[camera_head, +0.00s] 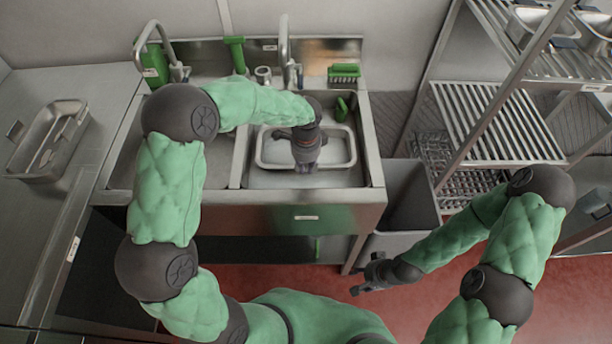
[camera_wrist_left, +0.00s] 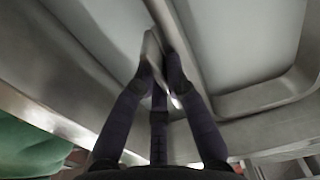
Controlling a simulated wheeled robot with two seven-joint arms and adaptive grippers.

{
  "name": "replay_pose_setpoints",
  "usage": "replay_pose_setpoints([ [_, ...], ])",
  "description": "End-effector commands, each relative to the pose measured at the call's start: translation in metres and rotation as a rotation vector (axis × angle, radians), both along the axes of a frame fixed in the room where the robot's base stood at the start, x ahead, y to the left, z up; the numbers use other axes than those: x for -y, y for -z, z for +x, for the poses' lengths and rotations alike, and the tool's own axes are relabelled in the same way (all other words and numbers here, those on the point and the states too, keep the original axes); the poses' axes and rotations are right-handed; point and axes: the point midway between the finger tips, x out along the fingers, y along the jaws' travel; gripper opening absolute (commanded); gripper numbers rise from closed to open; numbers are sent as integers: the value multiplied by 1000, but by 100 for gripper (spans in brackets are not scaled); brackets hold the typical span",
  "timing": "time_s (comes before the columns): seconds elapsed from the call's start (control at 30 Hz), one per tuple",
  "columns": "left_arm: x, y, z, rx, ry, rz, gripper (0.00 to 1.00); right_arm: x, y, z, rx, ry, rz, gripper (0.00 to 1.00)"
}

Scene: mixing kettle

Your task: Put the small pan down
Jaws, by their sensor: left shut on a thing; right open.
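A shallow rectangular metal pan (camera_head: 335,151) with rounded corners is in the right-hand sink basin. My left gripper (camera_head: 305,166) is over its near side and covers part of the rim. In the left wrist view my left gripper (camera_wrist_left: 162,75) is shut on a thin metal edge (camera_wrist_left: 152,47), which looks like the pan's rim. Whether the pan touches the basin floor cannot be told.
The steel sink unit (camera_head: 250,212) has taps at the back. A green brush (camera_head: 344,73) and a green bottle (camera_head: 155,65) stand on its back ledge. Another metal pan (camera_head: 48,165) lies on the left counter. A grey bin (camera_head: 408,205) and a wire shelf rack (camera_head: 495,120) stand to the right.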

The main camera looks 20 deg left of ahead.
Motion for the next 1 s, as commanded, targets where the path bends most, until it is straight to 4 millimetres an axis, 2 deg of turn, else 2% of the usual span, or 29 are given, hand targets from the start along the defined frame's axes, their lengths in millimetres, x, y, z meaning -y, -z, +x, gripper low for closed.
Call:
replay_pose_setpoints([
  [0.23, 0, 22, 1, 2, -2, 0, 0, 0, 9, 0, 0, 0, 0, 48],
  [0.5, 0, 58, 1, 2, -1, 0, 0, 0, 22, 0, 0, 0, 0, 48],
  [0.9, 0, 61, 1, 3, -1, 0, 0, 0, 23, 0, 0, 0, 0, 48],
  [0.93, 0, 63, 0, -1, -1, 0, 17, 0, 23, 0, 0, 0, 0, 48],
  [1.0, 0, 62, 0, 0, -1, 0, 36, 0, 22, 0, 0, 0, 0, 48],
])
